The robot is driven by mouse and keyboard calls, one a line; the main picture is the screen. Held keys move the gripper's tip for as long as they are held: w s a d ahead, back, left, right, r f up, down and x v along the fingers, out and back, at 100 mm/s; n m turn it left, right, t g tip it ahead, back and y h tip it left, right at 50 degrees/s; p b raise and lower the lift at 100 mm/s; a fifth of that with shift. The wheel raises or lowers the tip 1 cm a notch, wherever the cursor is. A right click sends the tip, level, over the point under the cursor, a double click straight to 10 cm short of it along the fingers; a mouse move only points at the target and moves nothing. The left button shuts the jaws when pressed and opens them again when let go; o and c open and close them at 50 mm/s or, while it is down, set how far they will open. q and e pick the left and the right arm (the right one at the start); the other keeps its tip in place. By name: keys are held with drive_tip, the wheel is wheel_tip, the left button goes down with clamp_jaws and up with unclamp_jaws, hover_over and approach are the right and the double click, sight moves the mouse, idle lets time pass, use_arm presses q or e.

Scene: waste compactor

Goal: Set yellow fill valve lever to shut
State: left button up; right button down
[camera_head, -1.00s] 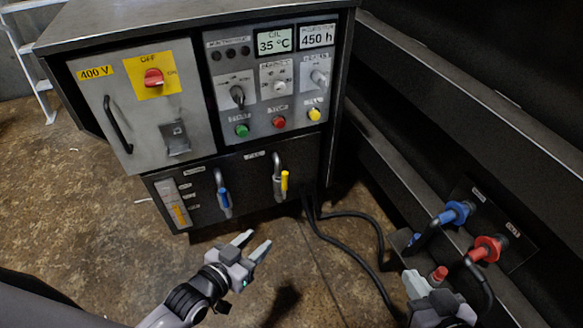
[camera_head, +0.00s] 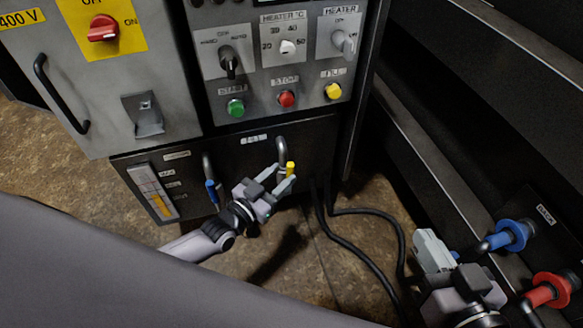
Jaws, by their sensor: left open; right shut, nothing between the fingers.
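The yellow fill valve lever (camera_head: 290,168) hangs down from its dark pipe on the lower black panel (camera_head: 230,152) of the cabinet. Its lower part is hidden by my gripper. My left gripper (camera_head: 285,180) is open, with its fingertips at the yellow lever, one on each side of it in the picture. I cannot tell whether they touch it. My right gripper (camera_head: 430,248) is shut and empty at the lower right, near the hose couplings.
A blue lever (camera_head: 211,190) hangs left of the yellow one, beside a level gauge (camera_head: 153,192). Black cables (camera_head: 345,240) run over the floor. Blue (camera_head: 512,235) and red (camera_head: 552,289) couplings sit at the right. Buttons and switches are above.

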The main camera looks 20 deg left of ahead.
sight(288, 170)
use_arm(q)
drive_tip(key=b+x, duration=0.1)
drive_tip(key=x, duration=0.2)
drive_tip(key=shift+w+d+f, duration=0.15)
drive_tip(key=shift+w, duration=0.05)
drive_tip(key=shift+w+d, duration=0.15)
drive_tip(key=shift+w, duration=0.25)
use_arm(e)
drive_tip(key=shift+s+d+r+n+t, duration=0.1)
drive_tip(key=shift+s+d+n+t, duration=0.15)
drive_tip(key=shift+d+t, duration=0.25)
use_arm(q)
drive_tip(key=shift+c, duration=0.3)
clamp_jaws()
